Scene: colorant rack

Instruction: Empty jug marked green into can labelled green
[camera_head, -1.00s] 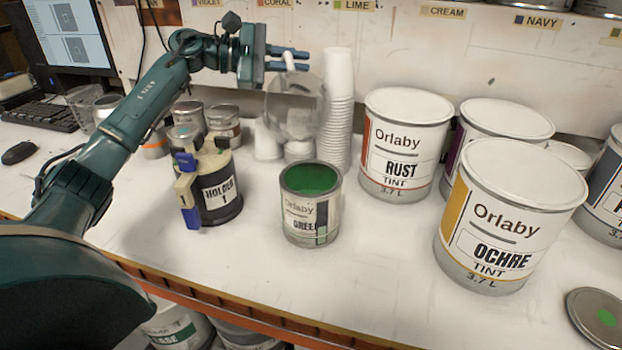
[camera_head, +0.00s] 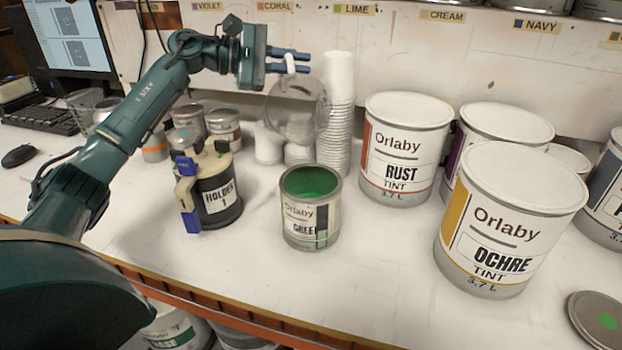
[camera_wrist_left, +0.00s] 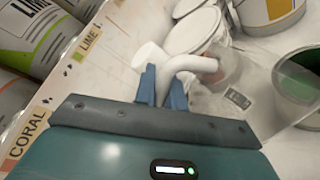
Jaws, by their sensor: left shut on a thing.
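My left gripper (camera_head: 290,61) is shut on the white handle of a clear jug (camera_head: 296,108), held in the air behind and above the green can. The jug is tilted and looks empty, though its see-through wall makes this hard to tell. The open can labelled green (camera_head: 312,208) stands upright on the bench with green paint inside. In the left wrist view the gripper (camera_wrist_left: 163,88) holds the jug handle, the clear jug (camera_wrist_left: 232,72) lies beyond it, and the green can (camera_wrist_left: 300,85) is at the right edge. My right gripper is not in view.
A stack of white cups (camera_head: 337,120) is behind. Large RUST (camera_head: 404,150) and OCHRE (camera_head: 508,220) cans stand to the right. A lid with a green dot (camera_head: 597,318) lies at front right. Bench in front is clear.

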